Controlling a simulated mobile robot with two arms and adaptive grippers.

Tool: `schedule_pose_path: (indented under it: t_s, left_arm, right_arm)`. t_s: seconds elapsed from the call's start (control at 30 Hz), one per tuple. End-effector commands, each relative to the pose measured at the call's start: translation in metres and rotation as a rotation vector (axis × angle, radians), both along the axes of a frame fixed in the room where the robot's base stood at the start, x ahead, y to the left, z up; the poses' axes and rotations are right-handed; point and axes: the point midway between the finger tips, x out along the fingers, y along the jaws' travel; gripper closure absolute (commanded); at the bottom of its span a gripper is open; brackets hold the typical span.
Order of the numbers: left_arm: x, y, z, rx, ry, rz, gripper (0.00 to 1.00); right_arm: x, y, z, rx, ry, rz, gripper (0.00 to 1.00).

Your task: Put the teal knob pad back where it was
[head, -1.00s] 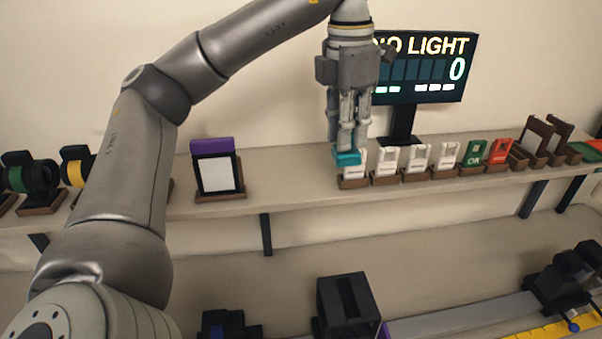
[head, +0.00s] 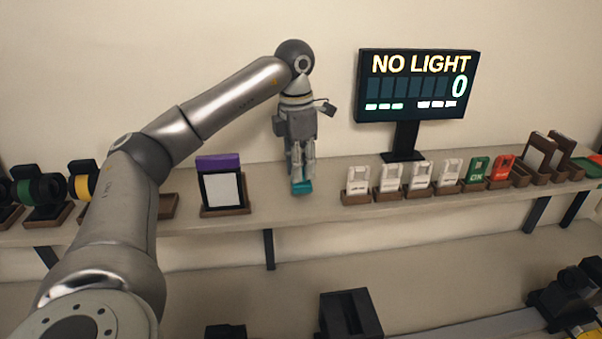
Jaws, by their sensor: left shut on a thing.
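The teal knob pad (head: 302,188) is at the fingertips of my left gripper (head: 301,178), which is shut on it. The pad is in front of or just over the shelf (head: 330,193), in the gap between the purple-topped frame and the first white card; I cannot tell whether it touches the shelf. The gripper points downward and its fingers hide part of the pad. My right gripper is not in view.
A purple-topped framed panel (head: 219,187) stands left of the gripper. White cards (head: 358,180) in brown holders, a green card (head: 476,170) and a red card (head: 502,167) stand to the right. A "NO LIGHT" display (head: 415,85) rises behind. An empty brown tray (head: 168,206) sits left.

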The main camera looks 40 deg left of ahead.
Motion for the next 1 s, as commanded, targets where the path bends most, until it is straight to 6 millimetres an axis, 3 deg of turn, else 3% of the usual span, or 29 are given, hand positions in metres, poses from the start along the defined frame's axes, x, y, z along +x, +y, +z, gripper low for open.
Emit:
schedule_pose_path:
  t_s: [0.2,0.47,0.5,0.63,1.0]
  left_arm:
    - [-0.001,-0.002,-0.023,0.0,0.001,-0.003,1.0]
    - [0.0,-0.002,-0.025,-0.001,0.0,-0.003,1.0]
    - [0.0,-0.002,-0.025,-0.001,0.0,-0.003,0.76]
    - [0.0,-0.002,-0.024,-0.001,0.0,-0.003,0.59]
    - [0.0,-0.002,-0.022,-0.002,-0.001,-0.004,0.59]
  right_arm:
    - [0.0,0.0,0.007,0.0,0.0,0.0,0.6]
    - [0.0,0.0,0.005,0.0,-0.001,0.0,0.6]
    - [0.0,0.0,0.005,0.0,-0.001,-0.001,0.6]
    - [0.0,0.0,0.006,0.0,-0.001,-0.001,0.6]
    - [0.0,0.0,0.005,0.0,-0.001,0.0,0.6]
